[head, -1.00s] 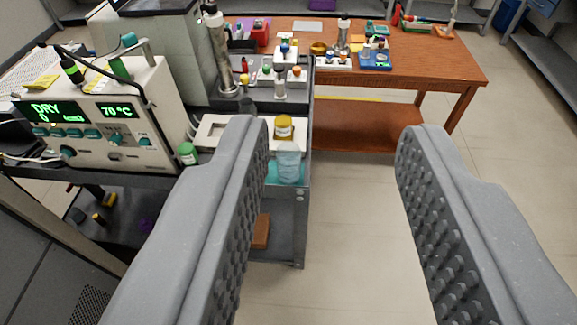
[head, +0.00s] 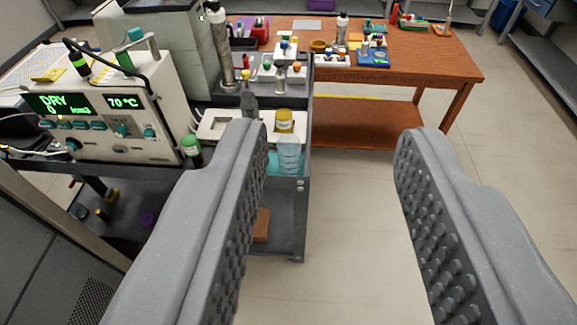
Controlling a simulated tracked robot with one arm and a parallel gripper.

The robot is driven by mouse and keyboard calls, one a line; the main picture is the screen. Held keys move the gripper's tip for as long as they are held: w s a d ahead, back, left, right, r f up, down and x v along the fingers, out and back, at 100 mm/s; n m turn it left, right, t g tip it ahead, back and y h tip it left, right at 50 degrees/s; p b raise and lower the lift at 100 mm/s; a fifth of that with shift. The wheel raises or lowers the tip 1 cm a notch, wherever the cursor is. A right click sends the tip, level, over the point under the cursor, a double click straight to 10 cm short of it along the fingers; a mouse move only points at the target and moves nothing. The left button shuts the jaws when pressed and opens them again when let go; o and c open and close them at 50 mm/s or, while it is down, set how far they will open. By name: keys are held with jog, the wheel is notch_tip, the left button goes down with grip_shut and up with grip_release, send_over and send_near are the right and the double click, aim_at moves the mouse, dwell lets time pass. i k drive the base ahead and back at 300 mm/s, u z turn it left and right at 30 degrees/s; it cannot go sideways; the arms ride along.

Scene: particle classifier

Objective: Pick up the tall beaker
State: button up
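A clear, pale-blue tall beaker (head: 289,156) stands upright near the front right corner of the grey cart (head: 301,215), on a teal surface. A yellow-lidded jar (head: 284,121) is right behind it. My gripper (head: 335,135) is wide open and empty, with its two grey studded fingers apart. In the picture the beaker shows between the fingers, close beside the left fingertip and farther away than it. The beaker is not touched.
A machine with a green "DRY" display (head: 100,110) stands on the cart's left, with a green-capped bottle (head: 191,148) beside it. A wooden table (head: 440,70) with small labware is behind. The floor (head: 350,210) at centre right is clear.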

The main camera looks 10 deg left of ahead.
aim_at(288, 145)
jog(key=k, duration=1.1)
jog(key=z, duration=0.55)
jog(key=i, duration=2.1)
jog(key=u, duration=0.6)
